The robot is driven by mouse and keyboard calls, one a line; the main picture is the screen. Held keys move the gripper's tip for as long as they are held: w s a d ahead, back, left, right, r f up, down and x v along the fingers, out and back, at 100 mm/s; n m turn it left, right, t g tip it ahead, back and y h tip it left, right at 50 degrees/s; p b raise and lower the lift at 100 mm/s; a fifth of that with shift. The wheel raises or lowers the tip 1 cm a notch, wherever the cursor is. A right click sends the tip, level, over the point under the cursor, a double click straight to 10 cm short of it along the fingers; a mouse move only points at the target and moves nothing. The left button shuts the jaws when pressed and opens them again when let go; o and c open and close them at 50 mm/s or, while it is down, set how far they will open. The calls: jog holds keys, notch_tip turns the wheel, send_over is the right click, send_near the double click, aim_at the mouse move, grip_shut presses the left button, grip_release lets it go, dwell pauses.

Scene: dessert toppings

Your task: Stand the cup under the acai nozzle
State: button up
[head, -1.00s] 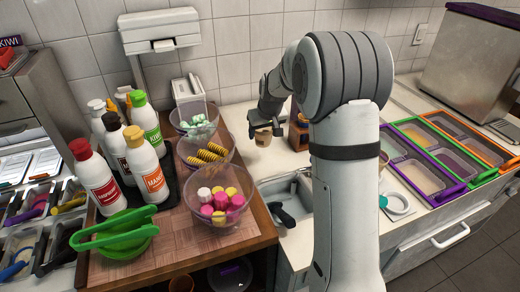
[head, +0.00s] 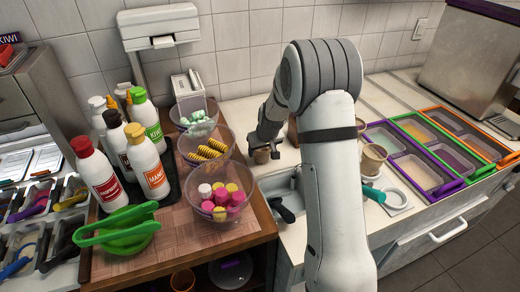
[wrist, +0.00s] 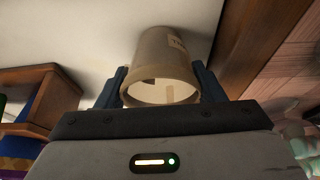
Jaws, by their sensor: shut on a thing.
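A beige paper cup (head: 261,156) is in my gripper (head: 264,146), above the white counter beside the sink. In the wrist view the cup (wrist: 165,55) sits between the two dark fingers of my gripper (wrist: 161,84), which are shut on its sides. Its open mouth faces the wrist camera and a small label shows on its wall. I cannot make out an acai nozzle in either view. Whether the cup's base touches anything cannot be told.
A second beige container (head: 372,160) and a teal-handled tool (head: 374,192) are right of my arm. Left stand a wooden board (head: 182,232) with bowls and sauce bottles. Coloured topping trays (head: 424,178) and a steel box with a purple lid (head: 468,58) are at right.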

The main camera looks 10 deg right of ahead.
jog(key=o, duration=1)
